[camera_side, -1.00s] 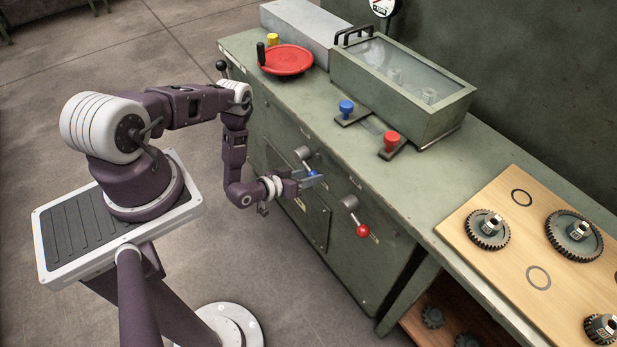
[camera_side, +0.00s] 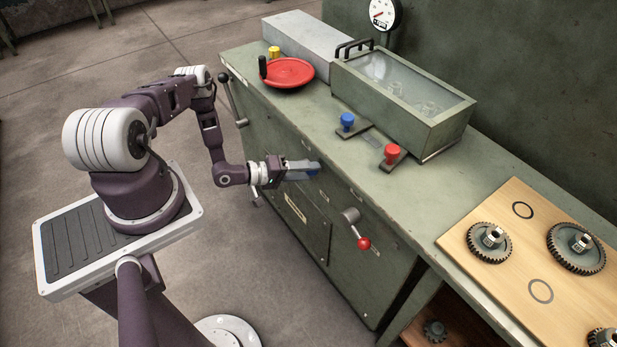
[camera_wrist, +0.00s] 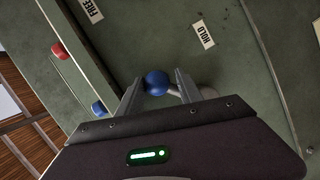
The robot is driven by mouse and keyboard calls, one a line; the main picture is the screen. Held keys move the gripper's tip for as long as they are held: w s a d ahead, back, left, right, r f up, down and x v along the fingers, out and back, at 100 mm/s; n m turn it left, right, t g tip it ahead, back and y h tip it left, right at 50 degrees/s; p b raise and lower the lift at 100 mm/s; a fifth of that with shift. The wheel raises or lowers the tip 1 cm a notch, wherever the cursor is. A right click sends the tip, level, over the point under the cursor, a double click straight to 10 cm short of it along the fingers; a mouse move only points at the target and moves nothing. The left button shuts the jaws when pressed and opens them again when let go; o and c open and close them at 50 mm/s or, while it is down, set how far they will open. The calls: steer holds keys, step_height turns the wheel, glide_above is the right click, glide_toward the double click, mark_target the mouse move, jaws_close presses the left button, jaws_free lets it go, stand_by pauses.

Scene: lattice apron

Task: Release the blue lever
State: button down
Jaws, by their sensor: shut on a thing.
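The blue lever's round knob (camera_wrist: 156,82) sits between the two fingers of my gripper (camera_wrist: 157,87) in the wrist view. A grey stem runs from the knob to the right, partly behind a finger, toward a grey hub (camera_wrist: 208,92). In the side view my gripper (camera_side: 312,168) is at the cabinet front, just below the worktop edge, with a little blue of the knob (camera_side: 314,173) showing. The hub is hidden there. In the wrist view a HOLD label (camera_wrist: 203,33) lies above the hub, and a FREE label (camera_wrist: 91,10) lies at the upper left.
A red-knobbed lever (camera_side: 363,243) hangs on the front, right of my gripper. The worktop holds blue (camera_side: 347,119) and red (camera_side: 392,151) knobs, a red handwheel (camera_side: 288,73) and a glazed box (camera_side: 402,95). A gear board (camera_side: 500,275) is at the right.

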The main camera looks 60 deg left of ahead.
steer(key=shift+w+a+r+n+t+h, duration=0.1)
steer(key=shift+a+r+n+t+h, duration=0.15)
steer(key=shift+a+r+n, duration=0.35)
steer(key=shift+w+a+r+n+t+h, duration=0.15)
steer(key=shift+a+r+n+h, duration=0.15)
steer(key=shift+a+n, duration=0.45)
steer(key=shift+s, duration=0.15)
steer(key=c, duration=0.8)
jaws_free()
steer(key=shift+f, duration=0.1)
steer(key=shift+d, duration=0.1)
steer(key=shift+d, duration=0.1)
steer(key=v, duration=0.7)
